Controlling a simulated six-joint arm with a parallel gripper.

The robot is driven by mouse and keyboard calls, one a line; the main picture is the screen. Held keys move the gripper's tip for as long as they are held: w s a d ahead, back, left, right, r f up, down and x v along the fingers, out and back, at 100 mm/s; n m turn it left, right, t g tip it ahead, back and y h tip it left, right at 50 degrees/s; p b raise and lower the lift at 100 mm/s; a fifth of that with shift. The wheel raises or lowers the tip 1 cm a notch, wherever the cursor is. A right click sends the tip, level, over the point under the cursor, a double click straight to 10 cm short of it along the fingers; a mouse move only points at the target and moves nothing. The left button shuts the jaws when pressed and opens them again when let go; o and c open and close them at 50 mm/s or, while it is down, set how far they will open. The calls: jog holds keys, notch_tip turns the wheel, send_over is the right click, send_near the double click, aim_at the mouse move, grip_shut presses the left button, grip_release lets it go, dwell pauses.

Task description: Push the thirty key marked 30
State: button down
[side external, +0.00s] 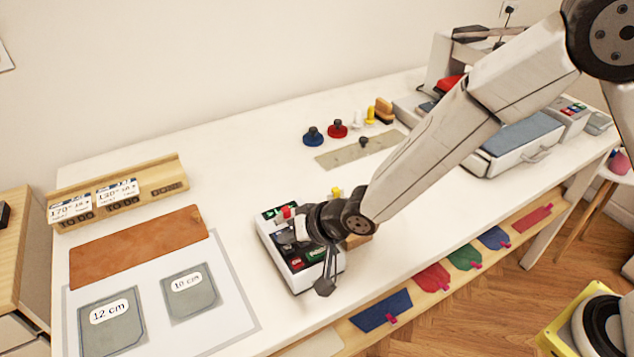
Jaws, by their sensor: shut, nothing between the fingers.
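No key marked 30 can be made out in the side view; any such marking is too small or hidden. A small grey unit (571,113) with coloured keys on top stands at the far right end of the table, its markings unreadable. My gripper (325,286) is shut and empty, pointing down at the front right side of a white box (272,247). The box has dark, green and red parts on top, and my wrist hides much of it. I cannot tell whether the fingertips touch the box. The gripper is far from the grey unit.
A wooden rack (120,192) with labels, a brown leather sheet (138,246) and grey templates (190,292) lie at left. Blue (313,136) and red (338,129) knobbed pieces stand behind. A press-like machine (520,140) is at right. The table middle is mostly clear.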

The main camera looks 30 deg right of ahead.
aim_at(292, 249)
jog(key=shift+f, duration=0.9)
dwell(1.2)
jog(key=shift+r, duration=0.85)
jog(key=shift+r, duration=0.1)
jog(key=shift+r, duration=2.45)
jog(key=shift+d, duration=0.15)
jog(key=shift+d, duration=0.4)
jog(key=s+d+g+h, duration=0.1)
jog(key=s+d+h, duration=0.2)
jog(key=d, duration=1.2)
jog(key=s+d+n+g+h, duration=0.1)
jog(key=s+d+g+h, duration=0.1)
jog(key=s+d, duration=1)
jog(key=shift+d+n+g, duration=0.4)
jog(key=shift+d+g, duration=0.05)
jog(key=shift+g, duration=0.45)
